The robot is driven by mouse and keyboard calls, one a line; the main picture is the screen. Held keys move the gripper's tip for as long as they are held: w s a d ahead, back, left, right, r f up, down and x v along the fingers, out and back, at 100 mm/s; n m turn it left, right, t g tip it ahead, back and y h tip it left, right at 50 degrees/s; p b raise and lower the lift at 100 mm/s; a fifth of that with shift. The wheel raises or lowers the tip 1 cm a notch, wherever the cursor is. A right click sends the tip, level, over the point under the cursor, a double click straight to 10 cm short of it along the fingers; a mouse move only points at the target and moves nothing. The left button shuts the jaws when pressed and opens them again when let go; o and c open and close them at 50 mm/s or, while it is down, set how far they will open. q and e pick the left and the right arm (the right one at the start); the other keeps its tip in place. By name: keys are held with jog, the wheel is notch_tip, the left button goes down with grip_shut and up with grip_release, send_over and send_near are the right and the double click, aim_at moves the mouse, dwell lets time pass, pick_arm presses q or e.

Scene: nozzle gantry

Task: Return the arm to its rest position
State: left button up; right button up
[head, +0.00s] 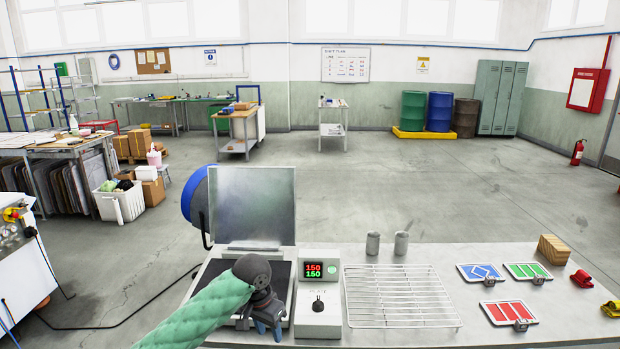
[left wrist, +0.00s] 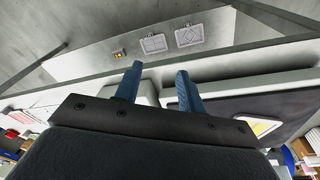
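My left gripper (head: 267,326) is in front of the heated plate station, its green-sleeved arm coming in from the lower left. In the left wrist view its two blue fingers (left wrist: 159,68) stand apart with nothing between them. The dark plate (head: 279,271) lies below a raised grey metal lid (head: 252,205), and my arm hides part of it. In the left wrist view a white and yellow piece (left wrist: 264,127) shows on a dark surface. My right gripper is not in view.
The control box (head: 318,299) reads 150 twice and stands right of the plate. A wire rack (head: 400,296) is empty. Blue (head: 482,273), green (head: 528,271) and red (head: 508,312) cards lie at the right, near a wooden block (head: 553,250). Two metal cylinders (head: 373,243) stand behind the rack.

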pick_arm(q)
jog(key=s+d+f+n+t+h, duration=0.1)
jog(key=s+f, duration=0.5)
jog(key=s, duration=0.2)
jog(key=s+d+f+t+h, duration=0.1)
jog(key=s+f, duration=0.4)
jog(key=s, duration=0.4)
jog(key=s+a+f+n+y, duration=0.2)
jog(key=s+a, duration=0.4)
jog(key=s, duration=0.4)
jog(key=s+a+f+n+y, duration=0.1)
jog(key=s+a+f, duration=0.1)
jog(key=s+a, duration=0.6)
notch_tip(320, 180, down, 25)
jog(key=d, duration=0.3)
jog(key=s+f, duration=0.4)
jog(key=f, duration=0.8)
jog(key=s+f+g, duration=0.1)
jog(key=s+f, duration=0.3)
jog(key=f, duration=0.7)
jog(key=shift+s+f, duration=0.3)
jog(key=shift+f, duration=0.05)
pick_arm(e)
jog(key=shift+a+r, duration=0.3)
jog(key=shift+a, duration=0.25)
